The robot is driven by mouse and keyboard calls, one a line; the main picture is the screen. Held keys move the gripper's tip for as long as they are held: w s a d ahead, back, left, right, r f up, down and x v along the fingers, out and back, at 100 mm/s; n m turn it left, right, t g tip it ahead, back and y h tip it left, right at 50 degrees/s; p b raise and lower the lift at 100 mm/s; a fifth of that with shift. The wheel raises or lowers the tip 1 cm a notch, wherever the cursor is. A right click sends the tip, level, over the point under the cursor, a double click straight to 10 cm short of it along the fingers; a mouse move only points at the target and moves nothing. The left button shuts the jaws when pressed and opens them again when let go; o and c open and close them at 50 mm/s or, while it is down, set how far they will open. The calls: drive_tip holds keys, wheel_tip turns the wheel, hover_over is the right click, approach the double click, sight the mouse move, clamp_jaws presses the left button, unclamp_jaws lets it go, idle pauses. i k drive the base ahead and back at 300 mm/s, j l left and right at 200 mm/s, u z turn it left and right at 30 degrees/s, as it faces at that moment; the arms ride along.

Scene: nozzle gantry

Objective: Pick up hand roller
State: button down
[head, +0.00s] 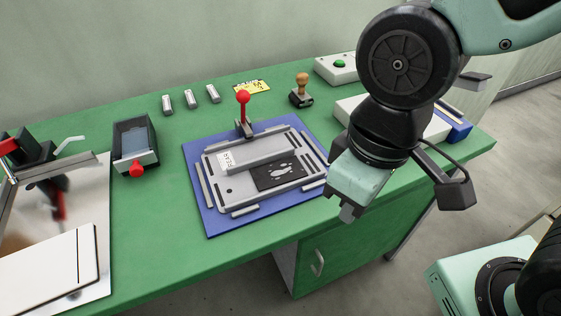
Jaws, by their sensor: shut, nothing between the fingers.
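My gripper (348,212) hangs over the front right of the green table, near the right edge of the blue mat. It points down, with its fingers together and nothing seen between them. I cannot clearly make out a hand roller. A small tool with a wooden knob handle and a dark base (302,91) stands upright at the back of the table. It may be the roller or a stamp. It is apart from my gripper, up and to the left. My arm hides part of the table's right side.
A grey fixture plate (217,190) with a red-knobbed clamp (243,108) lies on the blue mat (215,222). A dark box with a red knob (135,145) stands left. A green-button box (337,69) is at the back. Green table (160,235) is bare at front centre.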

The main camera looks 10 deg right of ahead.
sight(302, 78)
drive_tip(key=i+l+u, duration=0.3)
drive_tip(key=l, duration=0.3)
drive_tip(key=i+l+u, duration=0.15)
drive_tip(key=i+l, duration=0.15)
